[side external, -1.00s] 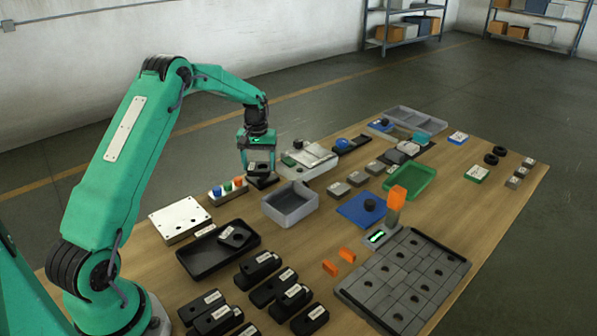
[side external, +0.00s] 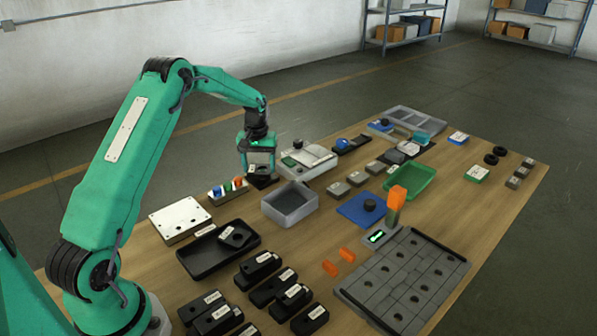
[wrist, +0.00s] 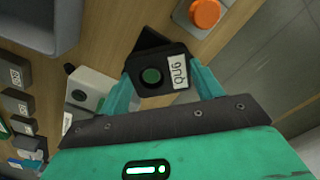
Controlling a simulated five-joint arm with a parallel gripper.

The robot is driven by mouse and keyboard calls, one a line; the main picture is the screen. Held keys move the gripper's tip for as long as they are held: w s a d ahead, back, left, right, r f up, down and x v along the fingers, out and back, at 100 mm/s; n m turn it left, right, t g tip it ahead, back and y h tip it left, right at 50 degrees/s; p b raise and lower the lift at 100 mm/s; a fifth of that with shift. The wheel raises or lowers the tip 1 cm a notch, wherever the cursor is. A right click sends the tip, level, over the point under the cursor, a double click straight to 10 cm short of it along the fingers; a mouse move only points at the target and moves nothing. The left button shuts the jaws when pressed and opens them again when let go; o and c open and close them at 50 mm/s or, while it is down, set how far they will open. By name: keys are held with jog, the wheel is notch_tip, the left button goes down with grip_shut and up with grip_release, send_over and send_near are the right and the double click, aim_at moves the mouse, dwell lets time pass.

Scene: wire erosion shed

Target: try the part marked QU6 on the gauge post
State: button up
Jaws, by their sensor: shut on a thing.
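My gripper (wrist: 163,85) is shut on the black part marked QU6 (wrist: 172,55), one finger on each side of it. The white QU6 label (wrist: 180,71) faces the wrist camera. A dark green round face (wrist: 151,76) shows in the part's hole; whether a post stands inside it I cannot tell. A black base (wrist: 150,38) shows just beyond the part. In the side view my gripper (side external: 260,174) is low over this black base (side external: 264,183), and the part is mostly hidden by the fingers.
A block with blue, green and orange pegs (side external: 228,188) is just left of my gripper. A grey open bin (side external: 290,205) stands close in front, and a grey-white fixture (side external: 310,160) behind right. Several black labelled parts (side external: 257,265) lie nearer the camera.

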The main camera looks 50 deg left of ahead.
jog(key=shift+f, duration=0.4)
dwell(0.6)
jog(key=shift+r, duration=1.1)
dwell(0.3)
jog(key=shift+r, duration=0.35)
jog(key=shift+r, duration=0.65)
jog(key=shift+r, duration=0.35)
jog(key=shift+r, duration=1.15)
